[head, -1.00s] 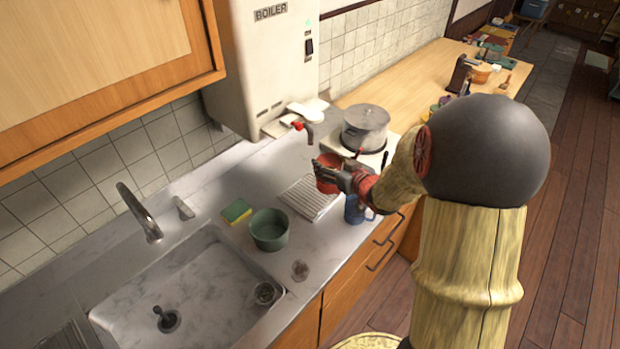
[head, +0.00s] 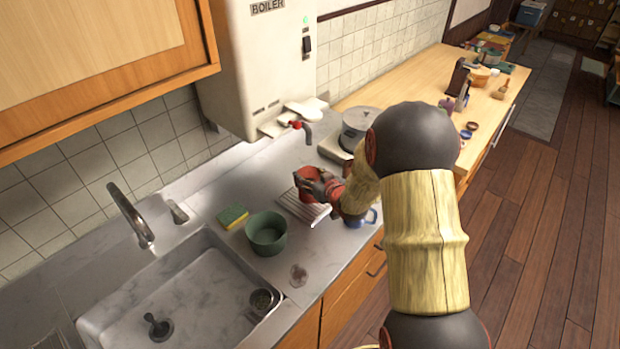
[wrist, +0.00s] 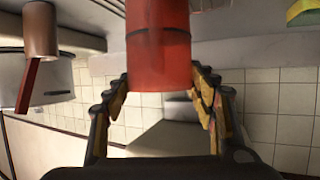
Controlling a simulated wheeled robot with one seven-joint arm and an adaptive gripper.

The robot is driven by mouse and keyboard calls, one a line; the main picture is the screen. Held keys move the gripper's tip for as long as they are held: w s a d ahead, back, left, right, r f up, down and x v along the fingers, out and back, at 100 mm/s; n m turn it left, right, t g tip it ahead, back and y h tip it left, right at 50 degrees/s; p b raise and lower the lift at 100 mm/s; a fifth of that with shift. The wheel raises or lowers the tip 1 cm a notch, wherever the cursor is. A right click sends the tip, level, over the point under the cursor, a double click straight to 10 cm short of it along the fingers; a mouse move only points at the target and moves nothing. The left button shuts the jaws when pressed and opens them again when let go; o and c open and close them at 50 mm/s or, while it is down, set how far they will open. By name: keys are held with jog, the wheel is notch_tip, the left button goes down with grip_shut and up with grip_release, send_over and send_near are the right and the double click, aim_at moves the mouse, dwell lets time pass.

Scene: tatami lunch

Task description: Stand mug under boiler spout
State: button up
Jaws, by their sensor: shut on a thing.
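The red mug (head: 309,184) is in my gripper (head: 320,186), which is shut on it. In the head view the mug is over the white ribbed tray (head: 300,209) on the counter; whether it touches the tray is unclear. The boiler (head: 262,75) hangs on the wall, and its spout (head: 308,137) with a red tap is above the mug in the picture. Exact alignment is hard to tell. In the wrist view the mug (wrist: 158,48) sits between both fingers (wrist: 158,105).
A lidded pot (head: 355,124) stands behind the tray, partly hidden by my arm. A blue mug (head: 358,218) is near the counter's front edge. A green bowl (head: 267,236), a sponge (head: 233,216) and the sink (head: 180,290) lie to the left.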

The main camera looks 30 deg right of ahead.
jog(key=shift+r, duration=0.15)
jog(key=shift+f, duration=0.2)
jog(key=o, duration=1.6)
jog(key=shift+c, duration=0.2)
jog(key=shift+r, duration=0.15)
